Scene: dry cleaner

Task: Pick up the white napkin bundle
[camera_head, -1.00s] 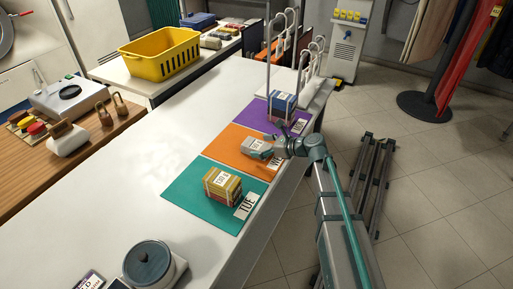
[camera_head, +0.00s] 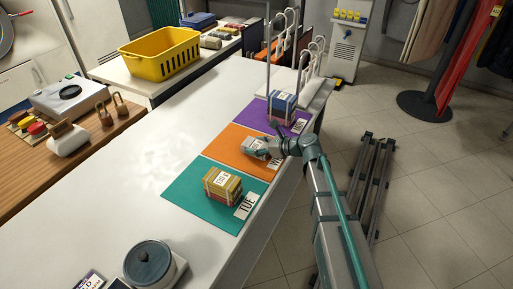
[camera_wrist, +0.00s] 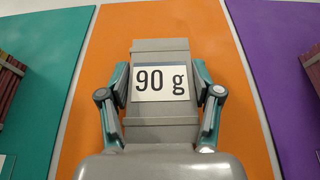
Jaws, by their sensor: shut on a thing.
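The white napkin bundle (camera_head: 253,147) looks pale grey and is over the orange mat (camera_head: 228,145), the middle of three mats on the white counter. In the wrist view the bundle (camera_wrist: 160,48) carries a white "90 g" label. My gripper (camera_head: 262,149) reaches it from the right. In the wrist view the fingers of my gripper (camera_wrist: 160,82) press on both sides of the bundle, shut on it. I cannot tell whether its underside touches the mat.
A yellow-brown bundle (camera_head: 222,184) sits on the teal "TUE" mat (camera_head: 185,190) nearer me. A blue bundle (camera_head: 283,101) sits on the purple mat (camera_head: 248,115) beyond, near a metal hanger stand (camera_head: 268,50). A round dark-lidded item (camera_head: 149,262) stands at the near end. The counter's left side is clear.

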